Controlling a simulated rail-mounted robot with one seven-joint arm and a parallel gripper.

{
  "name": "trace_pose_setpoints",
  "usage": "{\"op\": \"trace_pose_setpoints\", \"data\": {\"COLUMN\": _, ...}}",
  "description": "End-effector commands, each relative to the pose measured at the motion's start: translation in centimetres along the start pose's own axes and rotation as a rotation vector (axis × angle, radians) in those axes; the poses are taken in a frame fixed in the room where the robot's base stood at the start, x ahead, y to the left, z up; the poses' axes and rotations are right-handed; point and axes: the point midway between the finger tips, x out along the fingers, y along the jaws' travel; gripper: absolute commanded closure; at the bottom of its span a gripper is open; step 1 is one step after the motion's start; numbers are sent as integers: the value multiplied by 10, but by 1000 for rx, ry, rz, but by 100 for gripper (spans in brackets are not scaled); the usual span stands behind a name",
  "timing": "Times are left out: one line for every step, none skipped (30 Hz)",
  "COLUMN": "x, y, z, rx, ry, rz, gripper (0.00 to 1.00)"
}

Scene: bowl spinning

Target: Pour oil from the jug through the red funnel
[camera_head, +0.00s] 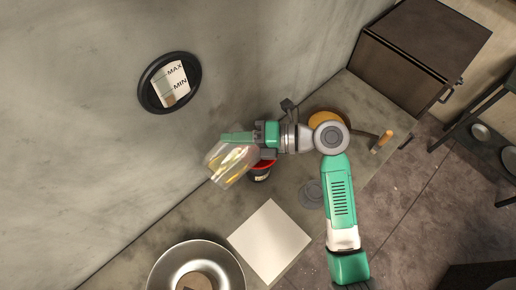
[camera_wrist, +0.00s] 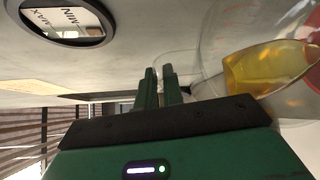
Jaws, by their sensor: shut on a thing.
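A clear jug (camera_head: 232,163) with yellow oil in it is held tilted at the left of the workbench in the head view. My gripper (camera_head: 232,138) is shut on the jug, at its upper side. In the wrist view the fingers (camera_wrist: 160,80) are close together beside the clear jug wall, and the yellow oil (camera_wrist: 268,66) slants inside the jug. The red funnel (camera_head: 265,163) sits under my gripper, just right of the jug, on a dark container (camera_head: 260,176); my gripper and the jug hide part of it. I cannot tell whether oil is flowing.
A round MAX/MIN gauge (camera_head: 168,84) is on the grey wall, its lower part brownish. A white square plate (camera_head: 269,243) and a metal bowl (camera_head: 160,272) lie nearer on the bench. A brown pan (camera_head: 327,118) with a wooden handle and a dark cabinet (camera_head: 420,55) are at right.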

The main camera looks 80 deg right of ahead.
Motion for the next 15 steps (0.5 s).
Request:
{"op": "trace_pose_setpoints", "data": {"x": 0, "y": -3, "z": 1, "rx": 4, "ry": -1, "rz": 6, "gripper": 100}}
{"op": "trace_pose_setpoints", "data": {"x": -1, "y": -3, "z": 1, "rx": 8, "ry": -1, "rz": 10, "gripper": 100}}
{"op": "trace_pose_setpoints", "data": {"x": -2, "y": -4, "z": 2, "rx": 14, "ry": -1, "rz": 15, "gripper": 100}}
{"op": "trace_pose_setpoints", "data": {"x": -2, "y": -4, "z": 2, "rx": 17, "ry": -1, "rz": 19, "gripper": 100}}
{"op": "trace_pose_setpoints", "data": {"x": -3, "y": -4, "z": 3, "rx": 21, "ry": -2, "rz": 23, "gripper": 100}}
{"op": "trace_pose_setpoints", "data": {"x": -4, "y": -5, "z": 4, "rx": 26, "ry": -2, "rz": 29, "gripper": 100}}
{"op": "trace_pose_setpoints", "data": {"x": -4, "y": -6, "z": 4, "rx": 31, "ry": -3, "rz": 33, "gripper": 100}}
{"op": "trace_pose_setpoints", "data": {"x": -5, "y": -6, "z": 5, "rx": 36, "ry": -4, "rz": 36, "gripper": 100}}
{"op": "trace_pose_setpoints", "data": {"x": -6, "y": -7, "z": 6, "rx": 42, "ry": -5, "rz": 41, "gripper": 100}}
{"op": "trace_pose_setpoints", "data": {"x": -6, "y": -6, "z": 6, "rx": 44, "ry": -5, "rz": 43, "gripper": 100}}
{"op": "trace_pose_setpoints", "data": {"x": -7, "y": -6, "z": 7, "rx": 46, "ry": -5, "rz": 45, "gripper": 100}}
{"op": "trace_pose_setpoints", "data": {"x": -7, "y": -4, "z": 7, "rx": 46, "ry": -5, "rz": 45, "gripper": 100}}
{"op": "trace_pose_setpoints", "data": {"x": -7, "y": -4, "z": 7, "rx": 46, "ry": -5, "rz": 45, "gripper": 100}}
{"op": "trace_pose_setpoints", "data": {"x": -7, "y": -4, "z": 7, "rx": 46, "ry": -5, "rz": 46, "gripper": 100}}
{"op": "trace_pose_setpoints", "data": {"x": -7, "y": -4, "z": 7, "rx": 47, "ry": -5, "rz": 46, "gripper": 100}}
